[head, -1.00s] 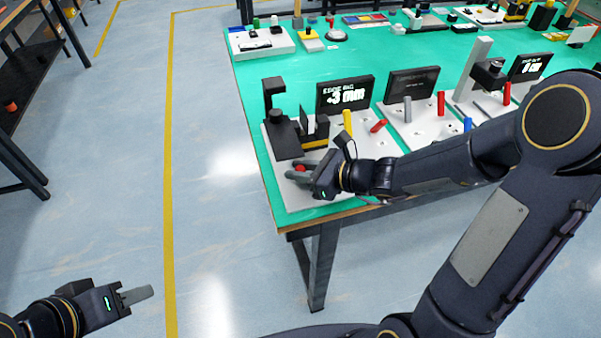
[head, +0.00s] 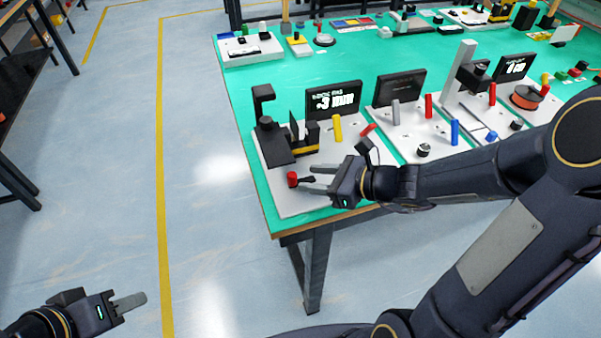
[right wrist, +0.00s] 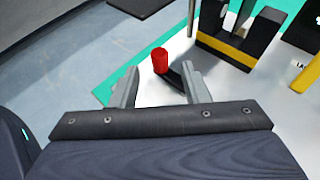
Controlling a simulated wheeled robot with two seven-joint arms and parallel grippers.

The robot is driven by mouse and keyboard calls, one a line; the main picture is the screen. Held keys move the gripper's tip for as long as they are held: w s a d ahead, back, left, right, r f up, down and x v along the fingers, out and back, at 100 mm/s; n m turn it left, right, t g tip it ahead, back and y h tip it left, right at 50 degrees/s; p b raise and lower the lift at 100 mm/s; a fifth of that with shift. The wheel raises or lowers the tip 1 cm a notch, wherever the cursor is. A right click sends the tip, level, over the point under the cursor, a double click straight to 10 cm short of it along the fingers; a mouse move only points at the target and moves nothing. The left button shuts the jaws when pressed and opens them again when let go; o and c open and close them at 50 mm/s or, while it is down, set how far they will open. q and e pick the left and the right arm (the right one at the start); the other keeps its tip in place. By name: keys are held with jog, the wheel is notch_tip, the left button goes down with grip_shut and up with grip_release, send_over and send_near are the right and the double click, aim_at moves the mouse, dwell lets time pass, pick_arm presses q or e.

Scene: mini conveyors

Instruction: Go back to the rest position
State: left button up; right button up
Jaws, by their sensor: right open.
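My right gripper (head: 308,179) is open and empty, low over the front of the left white mini conveyor board (head: 290,205). A small red knob (head: 292,180) stands on the board just beyond its fingertips, apart from them. In the right wrist view the two fingers (right wrist: 160,87) are spread, with the red knob (right wrist: 160,61) ahead of the gap and a short dark piece beside it. My left gripper (head: 128,302) hangs over the floor at the lower left, away from the table; its fingers overlap in view, so its opening is unclear.
On the left board stand a black post device (head: 268,130), a black display (head: 333,101) and a yellow peg (head: 337,127). More boards with pegs lie to the right. The green table's (head: 236,120) left edge is close by.

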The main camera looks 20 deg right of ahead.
jog(key=shift+v, duration=0.75)
jog(key=s+a+r+n+g+p, duration=0.35)
jog(key=s+r+n, duration=0.5)
jog(key=n, duration=0.35)
jog(key=s+d+r+n+h+p, duration=0.2)
jog(key=s+d+n+h, duration=0.4)
jog(key=s+n, duration=0.3)
jog(key=n+p, duration=0.1)
jog(key=n, duration=0.3)
jog(key=shift+p, duration=0.3)
